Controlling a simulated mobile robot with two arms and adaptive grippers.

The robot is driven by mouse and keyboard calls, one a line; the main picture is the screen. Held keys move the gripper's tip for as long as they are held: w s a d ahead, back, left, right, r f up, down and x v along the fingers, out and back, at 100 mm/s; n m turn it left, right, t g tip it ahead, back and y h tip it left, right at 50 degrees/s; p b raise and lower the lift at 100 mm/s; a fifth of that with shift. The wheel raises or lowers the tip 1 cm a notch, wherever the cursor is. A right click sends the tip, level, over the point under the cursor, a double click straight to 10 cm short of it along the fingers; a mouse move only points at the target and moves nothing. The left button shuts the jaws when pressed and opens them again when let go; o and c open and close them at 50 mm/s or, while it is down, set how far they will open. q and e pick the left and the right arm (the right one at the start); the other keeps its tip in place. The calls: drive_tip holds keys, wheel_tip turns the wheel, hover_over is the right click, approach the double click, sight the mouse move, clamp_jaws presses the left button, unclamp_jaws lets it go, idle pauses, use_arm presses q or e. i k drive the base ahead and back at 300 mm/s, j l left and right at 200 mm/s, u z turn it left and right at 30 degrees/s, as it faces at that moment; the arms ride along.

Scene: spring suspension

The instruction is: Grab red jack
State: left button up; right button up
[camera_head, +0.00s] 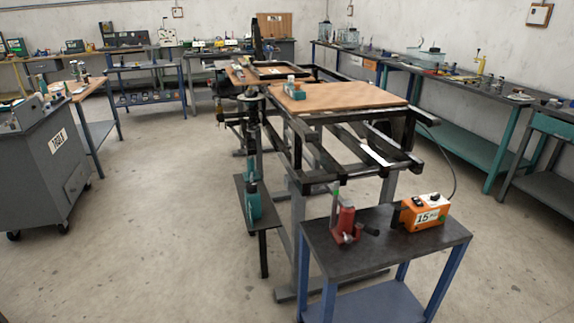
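A red jack (346,226) stands upright on the dark top of a small table (440,247) with blue legs, at the lower right. A small green part shows at its upper left, and a dark piece lies at its right side. Neither of my grippers is in the picture, so whether they are open or shut does not show.
An orange box (424,211) marked 15 stands right of the jack. Behind is a black frame with a wooden board (345,97). A teal jack-like tool (253,203) stands on a low stand. A grey cabinet (50,160) is at left. Floor (150,240) at left front is clear.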

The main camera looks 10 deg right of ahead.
sight(346, 216)
drive_tip(key=i+l, duration=0.15)
drive_tip(key=l, duration=0.25)
drive_tip(key=i+l, duration=0.15)
drive_tip(key=l, duration=0.2)
drive_tip(key=i+l+u, duration=0.1)
drive_tip(key=l, duration=0.3)
drive_tip(key=i, duration=0.1)
